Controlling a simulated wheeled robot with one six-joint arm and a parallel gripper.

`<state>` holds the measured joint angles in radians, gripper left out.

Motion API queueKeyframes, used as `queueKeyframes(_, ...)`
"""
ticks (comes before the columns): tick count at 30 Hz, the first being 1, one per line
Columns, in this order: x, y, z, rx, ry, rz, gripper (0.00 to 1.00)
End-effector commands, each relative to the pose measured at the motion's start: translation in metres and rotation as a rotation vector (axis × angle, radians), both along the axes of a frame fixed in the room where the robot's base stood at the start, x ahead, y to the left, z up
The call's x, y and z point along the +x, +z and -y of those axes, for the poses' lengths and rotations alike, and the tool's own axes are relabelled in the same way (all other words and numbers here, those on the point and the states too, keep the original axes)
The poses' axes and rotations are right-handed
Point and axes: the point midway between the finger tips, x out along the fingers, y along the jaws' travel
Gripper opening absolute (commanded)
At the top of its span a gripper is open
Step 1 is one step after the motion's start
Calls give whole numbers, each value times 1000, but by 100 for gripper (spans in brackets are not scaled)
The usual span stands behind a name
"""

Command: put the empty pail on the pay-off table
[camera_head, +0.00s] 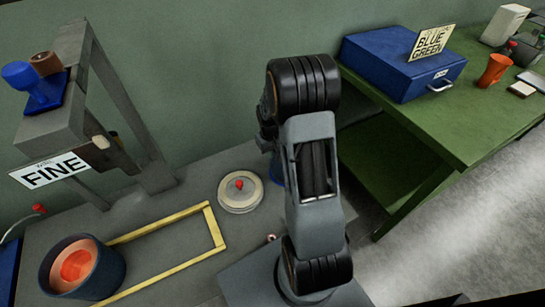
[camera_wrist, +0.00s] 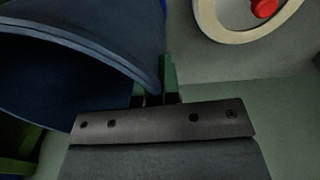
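A dark blue pail (camera_wrist: 75,75) fills the upper left of the wrist view, tilted in that picture. The part of its inside that shows looks empty. My gripper (camera_wrist: 154,95) has its green fingers close together on either side of the pail's wall at the rim, one inside and one outside. In the camera_head view only a blue sliver of this pail (camera_head: 277,170) shows behind my arm, and the gripper is hidden. Whether the pail touches the surface beneath is hidden. A grey table (camera_head: 185,235) with a yellow outline lies at the left. No label shows which is the pay-off table.
A round pale lid-like disc (camera_head: 240,203) with a red knob lies near my arm. A grey stand (camera_head: 120,100) bears a FINE sign. A green table (camera_head: 470,125) at right holds a blue box (camera_head: 385,65).

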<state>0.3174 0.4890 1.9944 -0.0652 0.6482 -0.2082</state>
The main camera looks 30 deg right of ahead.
Motion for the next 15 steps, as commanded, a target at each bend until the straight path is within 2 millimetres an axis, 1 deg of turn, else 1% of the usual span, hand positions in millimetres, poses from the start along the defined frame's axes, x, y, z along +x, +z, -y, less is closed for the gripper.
queueKeyframes(3, 3, -8, 5, 0, -1, -1, 0)
queueKeyframes(9, 2, -33, 4, 0, 1, -1, 0)
queueKeyframes(15, 3, -35, 4, -1, 0, 1, 0)
